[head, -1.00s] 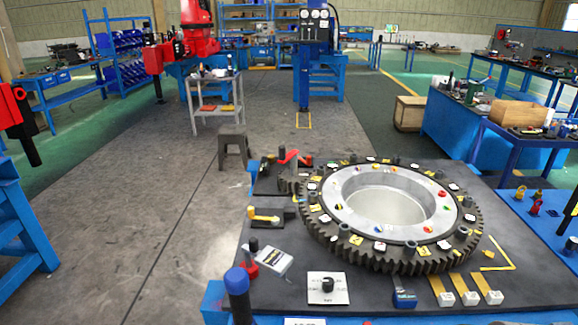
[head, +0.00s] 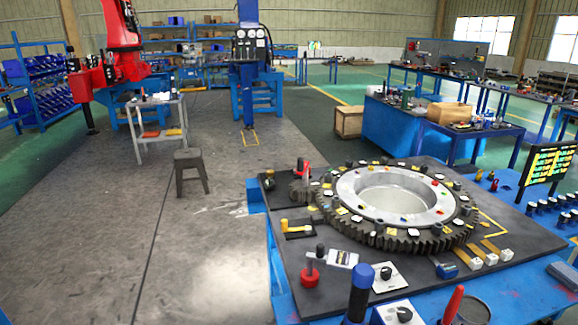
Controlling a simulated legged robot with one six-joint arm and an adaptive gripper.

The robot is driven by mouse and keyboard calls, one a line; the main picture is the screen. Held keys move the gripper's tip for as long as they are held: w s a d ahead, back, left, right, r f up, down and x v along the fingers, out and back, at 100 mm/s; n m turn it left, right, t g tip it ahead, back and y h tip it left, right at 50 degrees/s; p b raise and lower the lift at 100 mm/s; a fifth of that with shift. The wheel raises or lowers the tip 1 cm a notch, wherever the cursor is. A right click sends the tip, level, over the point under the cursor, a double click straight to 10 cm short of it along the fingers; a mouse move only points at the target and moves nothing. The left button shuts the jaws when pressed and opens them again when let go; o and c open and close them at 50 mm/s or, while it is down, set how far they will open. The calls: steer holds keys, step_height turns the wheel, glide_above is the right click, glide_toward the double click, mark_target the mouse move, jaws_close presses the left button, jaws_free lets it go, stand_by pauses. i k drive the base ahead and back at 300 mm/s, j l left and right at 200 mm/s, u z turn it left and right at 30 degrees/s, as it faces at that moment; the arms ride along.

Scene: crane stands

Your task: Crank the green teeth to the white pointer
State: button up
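A large dark toothed gear ring (head: 386,238) lies flat on the dark top of a blue table. Its pale inner ring (head: 350,207) carries small coloured marks, and several white and yellow tags and dark posts stand around it. I cannot make out which teeth are green, or which part is the white pointer. A small dark pinion (head: 300,192) sits at the gear's left edge, near a red lever (head: 302,170). A yellow lever (head: 297,227) lies on a dark plate in front of it. My gripper is not in view.
A red-based knob (head: 311,272), a blue-capped dark post (head: 361,290) and a white plate with a black knob (head: 387,275) stand along the front. A lit display (head: 548,165) stands at right. A stool (head: 190,172) stands left of the table; the grey floor is otherwise open there.

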mark_target(302, 190)
steer(key=i+j+z, duration=0.15)
steer(key=j+z, duration=0.2)
steer(key=j, duration=0.95)
steer(key=j+z, duration=0.3)
steer(key=j, duration=0.95)
steer(key=i+j+z, duration=0.25)
steer(key=i+j, duration=0.2)
steer(key=j, duration=0.25)
steer(key=i+j+z, duration=0.15)
steer(key=j, duration=0.25)
steer(key=i+j+z, duration=0.1)
steer(key=j, duration=0.3)
steer(key=i+j, duration=0.15)
steer(key=i, duration=0.25)
steer(key=i+j+z, duration=0.1)
steer(key=i, duration=0.25)
